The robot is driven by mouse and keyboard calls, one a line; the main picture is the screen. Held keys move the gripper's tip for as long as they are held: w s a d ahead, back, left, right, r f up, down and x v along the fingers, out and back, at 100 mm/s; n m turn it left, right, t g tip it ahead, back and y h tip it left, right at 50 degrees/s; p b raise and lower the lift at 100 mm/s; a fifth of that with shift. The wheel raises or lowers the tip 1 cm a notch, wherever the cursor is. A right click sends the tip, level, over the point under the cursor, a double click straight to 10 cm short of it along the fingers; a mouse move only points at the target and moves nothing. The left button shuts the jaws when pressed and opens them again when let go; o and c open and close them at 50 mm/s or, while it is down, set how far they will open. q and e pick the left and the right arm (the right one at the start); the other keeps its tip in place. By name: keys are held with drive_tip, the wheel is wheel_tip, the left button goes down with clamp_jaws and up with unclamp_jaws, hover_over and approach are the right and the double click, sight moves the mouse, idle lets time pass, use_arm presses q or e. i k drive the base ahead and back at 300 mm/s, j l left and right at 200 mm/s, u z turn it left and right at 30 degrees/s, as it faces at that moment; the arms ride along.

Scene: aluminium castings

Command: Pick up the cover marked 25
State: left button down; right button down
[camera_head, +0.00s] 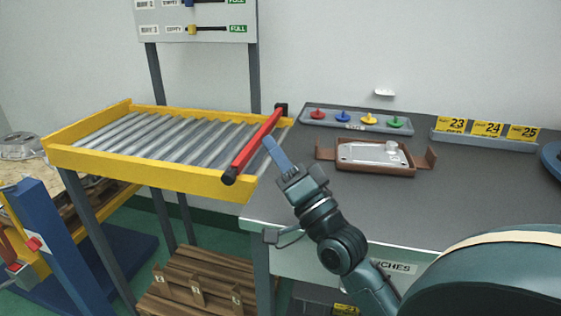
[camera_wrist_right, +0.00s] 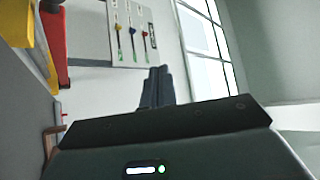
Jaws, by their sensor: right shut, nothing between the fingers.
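A yellow card marked 25 (camera_head: 523,133) stands at the right end of a grey rack (camera_head: 485,139) on the grey table, beside cards 24 (camera_head: 487,128) and 23 (camera_head: 451,124). A pale metal casting (camera_head: 374,152) lies in a brown holder (camera_head: 376,170) on the table; I cannot read a number on it. My right gripper (camera_head: 268,143) is shut and empty, raised near the red bar of the roller conveyor, left of the holder. Its fingers also show shut in the right wrist view (camera_wrist_right: 157,78). My left gripper is out of view.
The yellow-framed roller conveyor (camera_head: 150,177) with its red bar (camera_head: 255,145) is close by my right gripper. A tray of coloured knobs (camera_head: 356,127) stands at the table's back. Another metal casting (camera_head: 18,146) lies far left. The table's front middle looks clear.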

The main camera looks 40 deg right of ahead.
sight(388, 154)
drive_tip(key=k+l, duration=0.1)
drive_tip(key=k, duration=0.9)
